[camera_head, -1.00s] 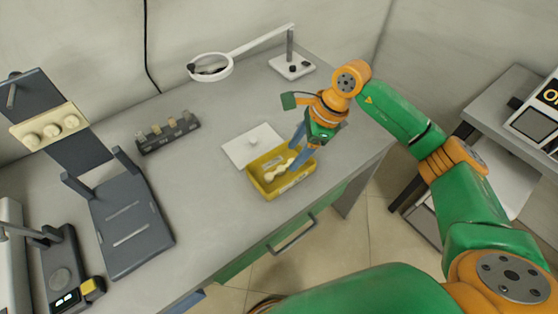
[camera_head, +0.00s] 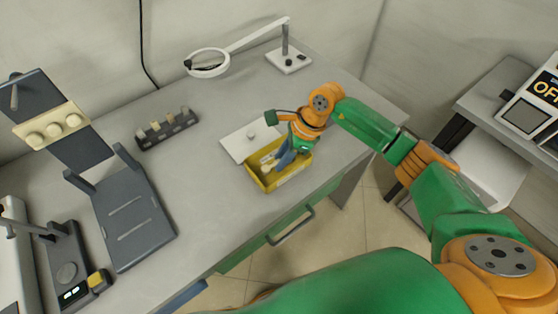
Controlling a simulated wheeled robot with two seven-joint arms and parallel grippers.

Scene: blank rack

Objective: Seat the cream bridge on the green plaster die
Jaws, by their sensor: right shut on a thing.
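The cream bridge (camera_head: 266,167) lies in the yellow tray (camera_head: 256,179), mostly hidden by my right gripper. My right gripper (camera_head: 277,165) reaches down into the tray from above with its blue fingers and is shut on the bridge. The green plaster die cannot be made out for certain. A dark rack (camera_head: 167,131) at the back of the bench holds several small pale or tan pieces whose colours are hard to tell. My left gripper is not in view.
A ring magnifier (camera_head: 208,63) on a stand is at the back. A dark articulator-like stand (camera_head: 133,222) with a cream block (camera_head: 51,127) is at left. The bench between stand and tray is clear.

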